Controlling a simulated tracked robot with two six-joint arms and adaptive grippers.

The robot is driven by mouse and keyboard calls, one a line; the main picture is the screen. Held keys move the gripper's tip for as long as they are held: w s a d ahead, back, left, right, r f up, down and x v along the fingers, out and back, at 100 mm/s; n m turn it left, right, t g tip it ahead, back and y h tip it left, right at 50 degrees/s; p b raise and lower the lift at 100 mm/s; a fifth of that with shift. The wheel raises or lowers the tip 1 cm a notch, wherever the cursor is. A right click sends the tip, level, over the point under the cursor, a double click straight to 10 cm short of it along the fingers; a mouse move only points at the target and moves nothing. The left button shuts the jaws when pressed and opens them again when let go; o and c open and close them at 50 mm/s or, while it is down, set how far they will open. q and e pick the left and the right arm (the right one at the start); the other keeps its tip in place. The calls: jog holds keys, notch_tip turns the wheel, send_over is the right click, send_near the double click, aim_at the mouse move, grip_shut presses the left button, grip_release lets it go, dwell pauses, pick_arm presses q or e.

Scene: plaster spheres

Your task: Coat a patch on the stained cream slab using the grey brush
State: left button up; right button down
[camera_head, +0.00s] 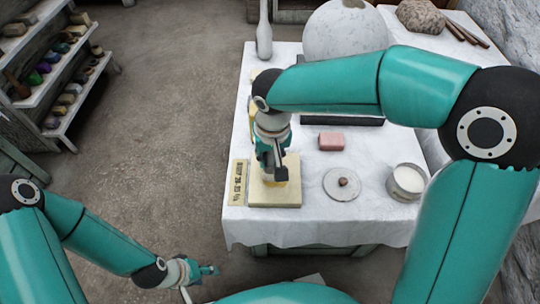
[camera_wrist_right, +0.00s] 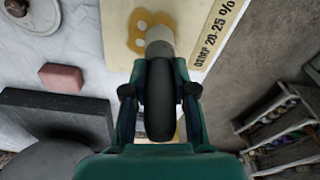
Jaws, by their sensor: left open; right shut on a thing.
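The cream slab (camera_head: 288,192) lies flat near the front left of the white-covered table. A yellow-brown stain (camera_wrist_right: 137,40) shows on the slab in the right wrist view. My right gripper (camera_head: 272,160) is over the slab, pointing down, and is shut on the grey brush (camera_wrist_right: 159,100). The brush's pale end overlaps the stain in the right wrist view; I cannot tell whether it touches the slab. In the head view my gripper mostly hides the brush. My left gripper (camera_head: 205,271) is open and empty, low and left of the table.
A printed strip (camera_head: 238,183) lies left of the slab. A pink block (camera_head: 331,141), a round knobbed lid (camera_head: 342,190) and a white-filled jar (camera_head: 406,182) stand to the right. A large pale sphere (camera_head: 340,30) is behind. Shelves (camera_head: 55,75) stand at far left, with clear floor between.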

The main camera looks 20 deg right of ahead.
jog(key=shift+s+a+r, duration=0.2)
jog(key=shift+s+r, duration=0.45)
jog(key=shift+r, duration=0.05)
jog(key=shift+w+d+f+p, duration=0.1)
jog(key=shift+w+d+p, duration=0.15)
jog(key=shift+w, duration=0.35)
jog(key=shift+w+d+f+p, duration=0.15)
jog(key=shift+w+p, duration=0.2)
jog(key=shift+w, duration=0.25)
jog(key=shift+r, duration=0.1)
jog(key=shift+f+b, duration=0.55)
jog(key=shift+f, duration=0.1)
